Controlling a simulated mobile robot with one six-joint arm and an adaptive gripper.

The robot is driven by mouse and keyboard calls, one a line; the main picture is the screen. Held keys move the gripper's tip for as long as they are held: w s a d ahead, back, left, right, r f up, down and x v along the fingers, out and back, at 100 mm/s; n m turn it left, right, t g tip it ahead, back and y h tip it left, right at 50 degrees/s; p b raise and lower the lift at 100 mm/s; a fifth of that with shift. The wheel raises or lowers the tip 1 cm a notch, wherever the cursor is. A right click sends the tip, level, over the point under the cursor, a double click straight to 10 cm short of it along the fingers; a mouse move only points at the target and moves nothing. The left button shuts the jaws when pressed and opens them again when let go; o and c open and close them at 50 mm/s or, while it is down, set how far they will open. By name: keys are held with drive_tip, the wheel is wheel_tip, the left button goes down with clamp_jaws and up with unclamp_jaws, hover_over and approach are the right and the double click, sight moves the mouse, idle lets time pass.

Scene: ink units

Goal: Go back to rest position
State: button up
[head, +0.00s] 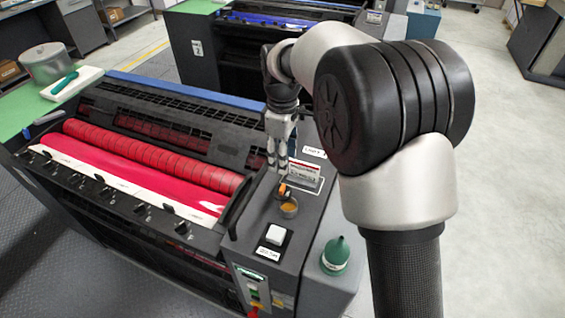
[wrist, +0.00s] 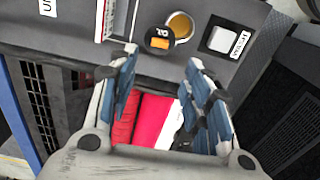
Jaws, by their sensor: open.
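My gripper (head: 279,168) hangs pointing down over the right end of the near ink unit (head: 235,235), above its grey control panel. In the wrist view my gripper (wrist: 160,75) has its two blue-padded fingers spread apart, with nothing between them. A black round knob with an orange mark (wrist: 158,40) and a brass-coloured round cup (wrist: 180,25) lie just beyond the fingertips in that view. In the head view the orange mark (head: 282,189) and the cup (head: 289,208) are just below the gripper. The gripper appears apart from both.
Red rollers and a red ink tray (head: 130,178) lie left of the panel. A white button (head: 274,235) and a green bottle (head: 336,256) are near the front. Another machine (head: 260,45) stands behind. Open floor (head: 500,200) is at right.

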drive_tip(key=shift+r, duration=0.1)
idle(0.4)
drive_tip(key=s+d+r+m+t+b, duration=0.2)
drive_tip(key=s+d+r+m+b, duration=0.2)
drive_tip(key=s+d+r+m, duration=0.5)
drive_tip(key=s+d+f+m+t+b, duration=0.1)
drive_tip(key=s+d+f+m, duration=0.1)
drive_tip(key=s, duration=0.8)
drive_tip(key=s+d+f+m+t+b, duration=0.1)
drive_tip(key=s+d+f+m+b, duration=0.1)
drive_tip(key=s, duration=0.8)
drive_tip(key=d+f+m, duration=0.1)
drive_tip(key=d+f, duration=0.1)
drive_tip(key=d, duration=0.1)
drive_tip(key=shift+s+f+t+b, duration=0.3)
drive_tip(key=shift+s+f, duration=0.05)
drive_tip(key=shift+f, duration=0.05)
